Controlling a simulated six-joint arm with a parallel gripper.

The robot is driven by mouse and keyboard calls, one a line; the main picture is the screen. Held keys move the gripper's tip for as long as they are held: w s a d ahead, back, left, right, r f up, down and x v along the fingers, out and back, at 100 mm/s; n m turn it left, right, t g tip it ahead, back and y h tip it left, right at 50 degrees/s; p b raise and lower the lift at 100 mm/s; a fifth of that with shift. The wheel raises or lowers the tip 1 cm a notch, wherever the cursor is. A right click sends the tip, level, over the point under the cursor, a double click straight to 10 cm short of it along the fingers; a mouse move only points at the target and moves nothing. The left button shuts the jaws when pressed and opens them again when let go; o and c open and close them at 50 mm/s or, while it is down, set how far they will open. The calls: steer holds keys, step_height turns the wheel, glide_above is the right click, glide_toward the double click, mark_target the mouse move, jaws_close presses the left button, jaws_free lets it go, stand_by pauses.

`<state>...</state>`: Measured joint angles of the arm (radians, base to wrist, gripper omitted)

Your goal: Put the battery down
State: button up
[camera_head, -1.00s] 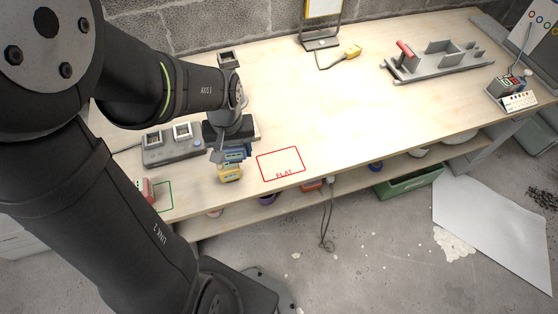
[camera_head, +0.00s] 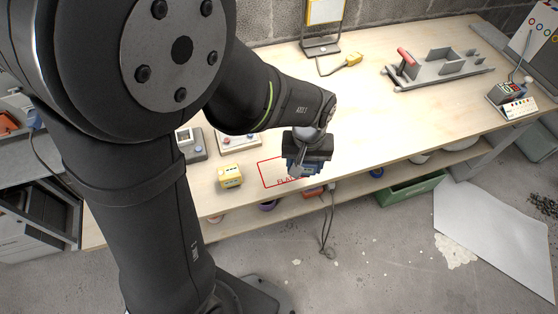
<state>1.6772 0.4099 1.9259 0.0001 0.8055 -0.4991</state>
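The blue battery (camera_head: 301,170) is in my gripper (camera_head: 305,166), which appears shut on it, though the fingers are mostly hidden. It is over the right part of the red-outlined area (camera_head: 265,175) marked on the table. Whether it touches the tabletop cannot be told. A yellow battery (camera_head: 230,176) stands on the table to the left of the red outline, apart from the gripper.
Charger-like grey units (camera_head: 238,140) stand behind the yellow battery, partly hidden by my arm. A grey fixture with a red handle (camera_head: 440,68) is at the back right. A yellow device (camera_head: 354,59) lies before a stand. The table's middle right is clear.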

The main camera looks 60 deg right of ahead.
glide_above(281, 168)
step_height(281, 168, down, 5)
steer(key=shift+f, duration=2.2)
steer(key=shift+f, duration=0.15)
steer(key=o, duration=1.1)
step_height(281, 168, up, 12)
steer(key=shift+r, duration=0.2)
